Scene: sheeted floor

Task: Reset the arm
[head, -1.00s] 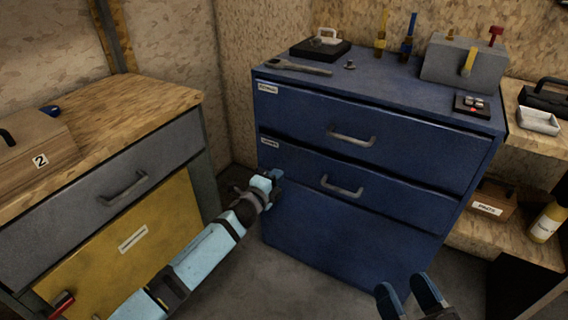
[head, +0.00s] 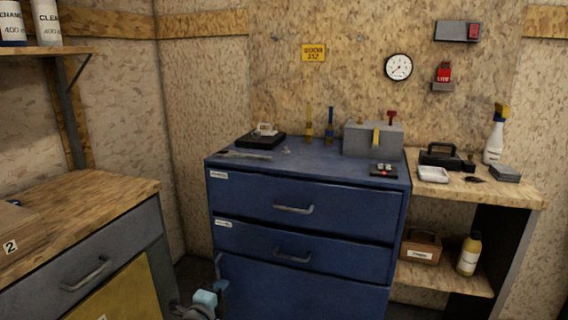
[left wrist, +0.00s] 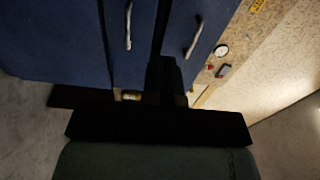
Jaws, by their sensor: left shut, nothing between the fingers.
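My left gripper (head: 220,276) is low in the head view, in front of the left part of the blue drawer cabinet (head: 250,245). Its light blue wrist shows at the bottom edge, and the rest of the arm is out of frame. The fingers are shut with nothing between them. In the left wrist view the dark fingers (left wrist: 165,78) are together, with the blue cabinet front beyond them. I cannot tell whether they touch the cabinet. My right gripper is in neither current view.
A wooden-topped bench (head: 90,205) stands left. Blue cabinet drawers look shut. On the cabinet are a wrench (head: 245,155), a grey block (head: 372,139) and other tools. A wooden shelf unit (head: 520,190) stands right, with a spray bottle (head: 494,135) and a yellow bottle (head: 469,254).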

